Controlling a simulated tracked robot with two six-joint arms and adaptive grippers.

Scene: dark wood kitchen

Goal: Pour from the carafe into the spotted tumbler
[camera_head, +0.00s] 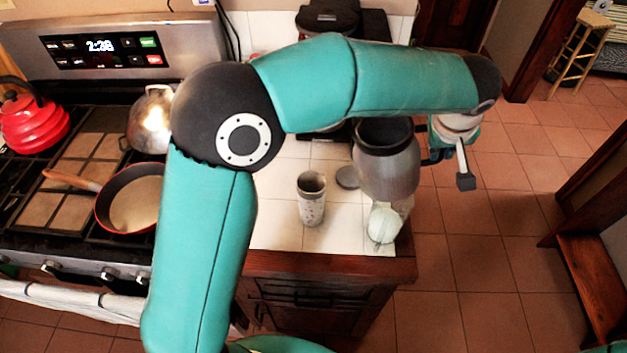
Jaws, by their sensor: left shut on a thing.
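The carafe (386,172) is a grey, see-through vessel with a wide dark mouth, at the right end of the tiled counter. It looks about upright; whether its base touches the counter I cannot tell. My left gripper (447,160) is at the carafe's right side, shut on it, with its fingers partly hidden. The spotted tumbler (312,203) stands upright on the white tiles, left of the carafe and apart from it. Its inside looks dark. My right gripper is not in view.
A pale round object (384,225) sits by the counter's front right corner. A small grey disc (347,177) lies between tumbler and carafe. The stove (75,215) on the left holds a pan (133,198), a red kettle (32,120) and a shiny pot (152,118).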

